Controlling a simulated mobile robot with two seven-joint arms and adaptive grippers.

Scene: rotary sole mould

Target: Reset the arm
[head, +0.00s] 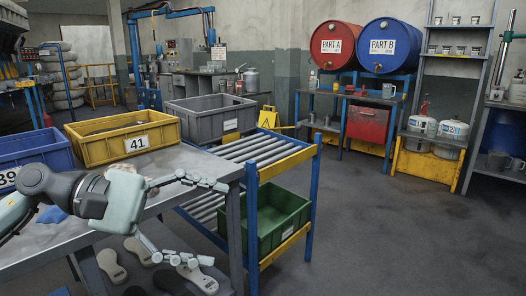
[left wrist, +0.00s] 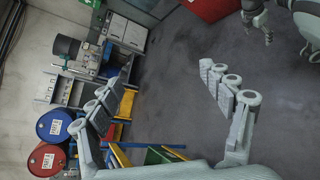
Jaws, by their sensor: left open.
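My left gripper (head: 216,225) reaches in from the left in the head view, over the front edge of the grey metal table (head: 190,162). Its two jointed fingers are spread apart, one above the other. Nothing is between them. In the left wrist view the same open fingers of my left gripper (left wrist: 165,82) stand wide apart against the bare floor. At the top right of that view are grey and white parts of my own, cut by the frame edge. Whether my right gripper is open or shut is unclear there.
A yellow bin (head: 125,141) marked 41 and a blue bin (head: 35,150) stand on the table behind my left arm. A roller rack (head: 265,150) holds a grey bin (head: 211,118) above and a green bin (head: 270,221) below. The floor to the right (head: 400,230) is clear.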

